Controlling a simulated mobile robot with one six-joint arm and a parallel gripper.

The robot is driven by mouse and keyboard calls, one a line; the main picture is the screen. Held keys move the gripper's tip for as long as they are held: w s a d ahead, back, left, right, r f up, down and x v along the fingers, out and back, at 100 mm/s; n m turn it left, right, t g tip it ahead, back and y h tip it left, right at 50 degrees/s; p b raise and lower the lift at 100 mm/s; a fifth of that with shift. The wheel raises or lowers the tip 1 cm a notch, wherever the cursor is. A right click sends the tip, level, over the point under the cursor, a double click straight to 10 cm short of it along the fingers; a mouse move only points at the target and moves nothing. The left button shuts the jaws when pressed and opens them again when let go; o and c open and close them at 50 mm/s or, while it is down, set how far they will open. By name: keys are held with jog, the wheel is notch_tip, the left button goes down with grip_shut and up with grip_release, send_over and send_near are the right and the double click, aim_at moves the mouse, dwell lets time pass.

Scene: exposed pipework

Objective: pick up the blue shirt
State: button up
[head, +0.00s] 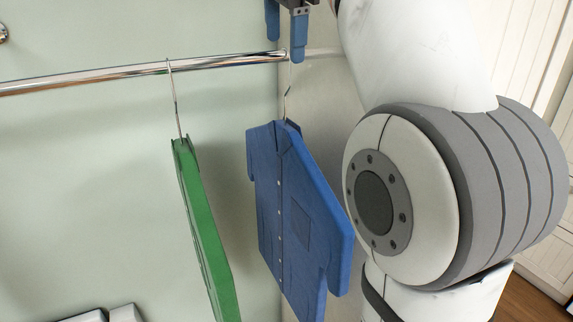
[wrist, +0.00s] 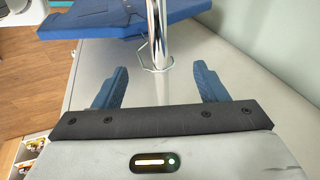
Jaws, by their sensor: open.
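The blue shirt (head: 290,205) hangs on a wire hanger (head: 288,98) near the right end of the chrome rail in the head view. It has buttons down its front and a chest pocket. In the wrist view the blue shirt (wrist: 115,22) lies across the top, and the hanger's wire hook (wrist: 150,64) shows around the end of the rail. My gripper (head: 285,38) is open at the rail's right end, above the shirt. In the wrist view my gripper (wrist: 158,84) has its blue fingers spread, with the hook just beyond and between them. Nothing is held.
The chrome rail (head: 110,74) runs along the pale green wall. A green shirt (head: 203,235) hangs from it, left of the blue one. White cabinet doors (head: 540,40) stand at the right. A shelf unit with small items (wrist: 32,155) is at the wrist view's lower left.

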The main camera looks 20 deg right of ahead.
aim_at(286, 52)
jog(key=x, duration=0.3)
jog(key=shift+s, duration=0.3)
jog(key=shift+w+f, duration=0.2)
jog(key=shift+f, duration=0.05)
jog(key=shift+c, duration=0.4)
grip_shut()
